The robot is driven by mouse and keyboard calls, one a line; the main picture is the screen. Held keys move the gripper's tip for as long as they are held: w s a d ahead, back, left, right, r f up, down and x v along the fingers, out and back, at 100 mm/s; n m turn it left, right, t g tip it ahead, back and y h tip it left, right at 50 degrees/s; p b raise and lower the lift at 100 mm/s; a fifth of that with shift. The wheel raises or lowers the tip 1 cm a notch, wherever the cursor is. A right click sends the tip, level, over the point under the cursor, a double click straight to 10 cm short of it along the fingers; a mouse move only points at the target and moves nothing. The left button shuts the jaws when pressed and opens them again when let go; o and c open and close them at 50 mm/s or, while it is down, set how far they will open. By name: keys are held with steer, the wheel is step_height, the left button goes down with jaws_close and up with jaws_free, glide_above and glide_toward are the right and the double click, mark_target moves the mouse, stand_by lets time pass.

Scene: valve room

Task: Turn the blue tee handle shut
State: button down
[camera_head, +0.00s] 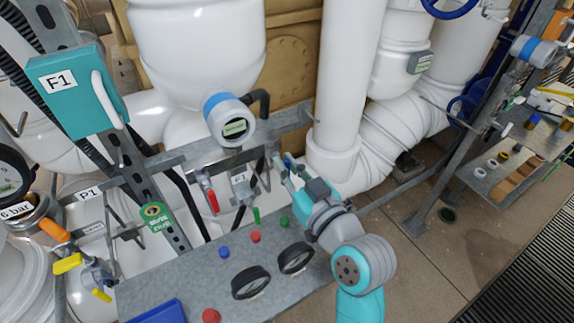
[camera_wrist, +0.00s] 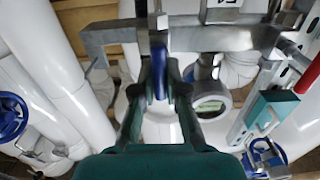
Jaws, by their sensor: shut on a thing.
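The blue tee handle (camera_wrist: 159,68) sits on a grey metal fitting in the middle of the wrist view. My gripper (camera_wrist: 161,78) has a dark green finger on either side of the handle and is shut on it. In the head view my gripper (camera_head: 289,168) reaches the pipework at the right of the grey frame, and only a small bit of the blue handle (camera_head: 287,158) shows there. The rest of the handle is hidden by the fingers.
A red lever (camera_head: 212,200) hangs left of my gripper. A round gauge (camera_head: 229,121) with a blue band stands above. Below is a grey panel (camera_head: 200,287) with coloured buttons and two dark dials. A thick white pipe (camera_head: 346,80) rises close behind. Open floor (camera_head: 440,250) lies at right.

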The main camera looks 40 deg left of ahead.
steer(key=m, duration=0.4)
steer(key=shift+w+m, duration=0.2)
steer(key=shift+m, duration=0.2)
steer(key=m, duration=0.4)
steer(key=shift+w+d+f+m, duration=0.1)
steer(key=shift+f+m, duration=0.05)
steer(key=shift+m, duration=0.15)
steer(key=shift+w+f+m, duration=0.1)
steer(key=shift+f+m, duration=0.05)
steer(key=shift+m, duration=1.9)
steer(key=shift+w+f+m, duration=0.1)
steer(key=shift+f+m, duration=0.05)
steer(key=shift+m, duration=1.9)
steer(key=c, duration=1.2)
jaws_free()
steer(key=shift+s, duration=0.1)
steer(key=shift+d, duration=0.1)
